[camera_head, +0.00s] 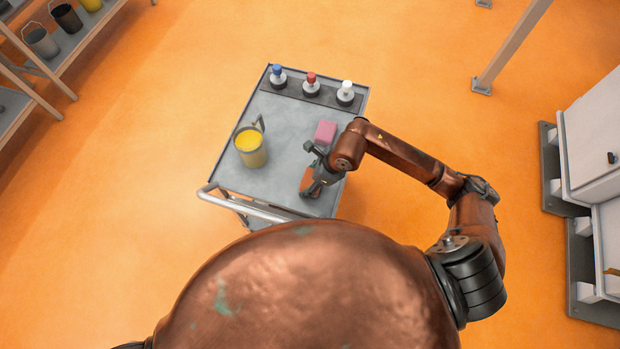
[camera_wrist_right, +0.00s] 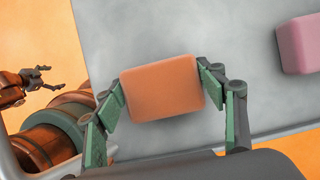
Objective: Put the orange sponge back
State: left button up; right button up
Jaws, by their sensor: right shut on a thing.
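The orange sponge (camera_wrist_right: 162,88) is a rounded block between the two fingers of my right gripper (camera_wrist_right: 163,95), which is shut on it. In the head view my right gripper (camera_head: 316,180) is over the front right part of the grey cart top (camera_head: 280,185), and the sponge (camera_head: 308,181) is partly hidden by it. I cannot tell whether the sponge touches the cart top. In the right wrist view my left gripper (camera_wrist_right: 50,82) shows at the left edge, beyond the cart, with its fingers apart and nothing between them.
A pink sponge (camera_head: 325,132) lies on the cart just behind my right gripper. A yellow-filled bucket (camera_head: 251,149) stands to the left. Blue-, red- and white-topped knobs (camera_head: 311,86) stand along the back edge. The cart handle (camera_head: 240,205) is at the front. Bare cart top lies between the bucket and sponge.

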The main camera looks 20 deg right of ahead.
jog(key=o, duration=0.6)
jog(key=shift+f, duration=0.15)
jog(key=o, duration=0.5)
jog(key=v, duration=1.2)
jog(key=shift+r, duration=0.25)
